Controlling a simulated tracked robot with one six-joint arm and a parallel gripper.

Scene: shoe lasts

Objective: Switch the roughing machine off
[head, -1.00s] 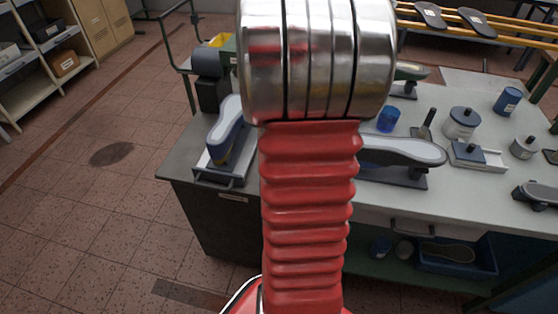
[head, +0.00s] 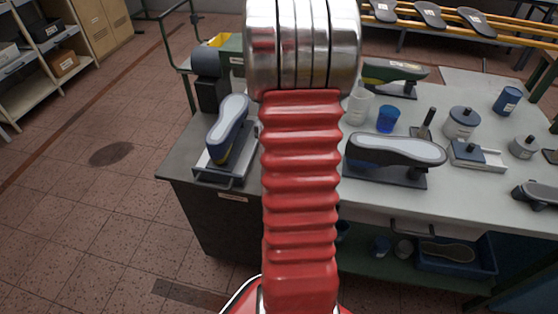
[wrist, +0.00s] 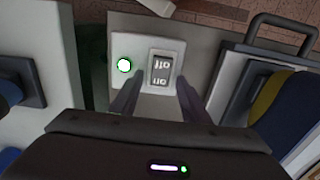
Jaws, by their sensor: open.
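The wrist view shows a pale switch plate with a black rocker switch (wrist: 161,70), its ON and OFF lettering upside down. A round lamp (wrist: 124,65) beside it glows white with a green rim. My gripper (wrist: 158,88) is open and empty, its two dark fingers on either side of the lower part of the rocker. I cannot tell whether they touch the plate or which side of the rocker is pressed. In the head view a dark machine with a grey drum (head: 208,64), likely the roughing machine, stands at the bench's left end. My arm hides the gripper and switch there.
On the bench (head: 470,205) stand a blue-grey last (head: 228,120) on a metal stand, a dark last (head: 396,150), a green last (head: 392,72), a white cup (head: 360,105) and a blue cup (head: 388,118). The floor at left is clear.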

